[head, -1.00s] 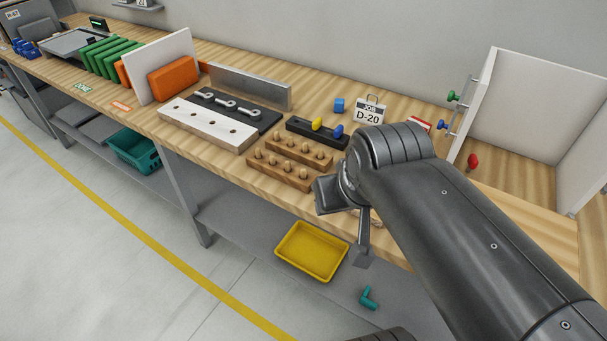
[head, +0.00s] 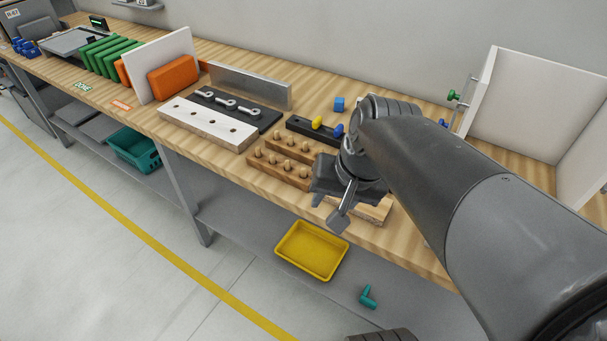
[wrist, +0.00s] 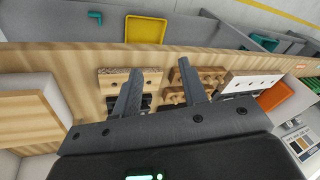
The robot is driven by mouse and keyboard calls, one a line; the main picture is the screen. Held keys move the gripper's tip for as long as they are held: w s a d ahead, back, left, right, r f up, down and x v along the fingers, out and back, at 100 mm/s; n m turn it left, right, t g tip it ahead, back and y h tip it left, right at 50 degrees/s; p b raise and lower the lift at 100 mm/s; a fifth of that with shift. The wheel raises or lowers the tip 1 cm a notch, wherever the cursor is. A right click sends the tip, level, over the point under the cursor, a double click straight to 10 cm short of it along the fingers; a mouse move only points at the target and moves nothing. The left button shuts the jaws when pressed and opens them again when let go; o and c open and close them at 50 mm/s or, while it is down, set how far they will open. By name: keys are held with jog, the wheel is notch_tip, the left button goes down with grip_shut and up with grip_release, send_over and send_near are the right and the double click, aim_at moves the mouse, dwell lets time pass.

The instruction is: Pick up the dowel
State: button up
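Several short wooden dowels stand upright in two brown wooden racks, a front rack (head: 280,173) and a back rack (head: 290,148). One dowel (head: 272,160) shows at the front rack. My gripper (head: 328,210) is above the bench's front edge, just right of the front rack, pointing down and partly covering the right ends of the racks. In the wrist view, its two fingers (wrist: 160,78) are well apart with nothing between them. The racks (wrist: 210,76) lie beyond and right of the fingers there.
A light wooden block (head: 375,210) lies right of my gripper, partly hidden by it. A white drilled board (head: 207,125) is left of the racks. A yellow tray (head: 312,251) sits on the lower shelf.

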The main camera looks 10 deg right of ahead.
jog(key=w+d+f+m+g+y, duration=0.2)
jog(key=w+f+m+y, duration=0.35)
jog(key=w+m, duration=0.35)
jog(key=m+t+y, duration=0.5)
jog(key=m, duration=0.6)
send_near(304, 175)
jog(key=x, duration=0.5)
jog(key=r+x, duration=0.1)
jog(key=x, duration=0.2)
jog(key=shift+w+a+f, duration=0.15)
jog(key=shift+w+a, duration=0.05)
jog(key=shift+w, duration=0.3)
grip_shut()
